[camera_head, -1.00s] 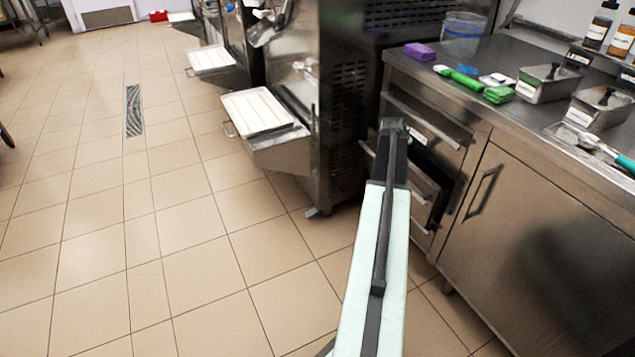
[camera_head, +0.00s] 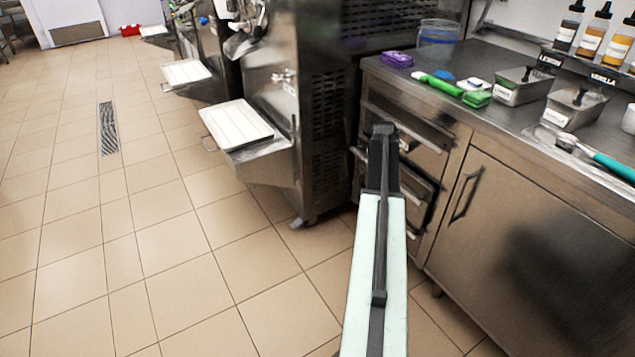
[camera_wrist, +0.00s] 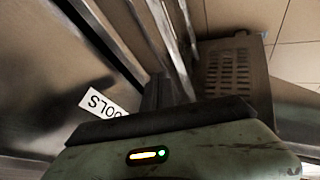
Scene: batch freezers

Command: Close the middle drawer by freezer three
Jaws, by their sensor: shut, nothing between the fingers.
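The steel drawer stack (camera_head: 405,122) stands under the counter, just right of freezer three (camera_head: 325,100). The middle drawer (camera_head: 417,190) is partly hidden behind my arm; its front seems to stand out a little, with a narrow dark gap above it. My gripper (camera_wrist: 163,93) is shut and empty, close against the steel fronts in the wrist view. In the head view its wrist end (camera_head: 384,137) is in front of the drawers, and the fingertips are hidden. Whether the fingers touch the drawer I cannot tell.
The counter (camera_head: 500,112) holds a purple block (camera_head: 397,59), a clear tub (camera_head: 438,38), green items and steel pans. A closed cabinet door (camera_head: 520,235) is to the right. A freezer's white tray (camera_head: 237,124) juts out at the left.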

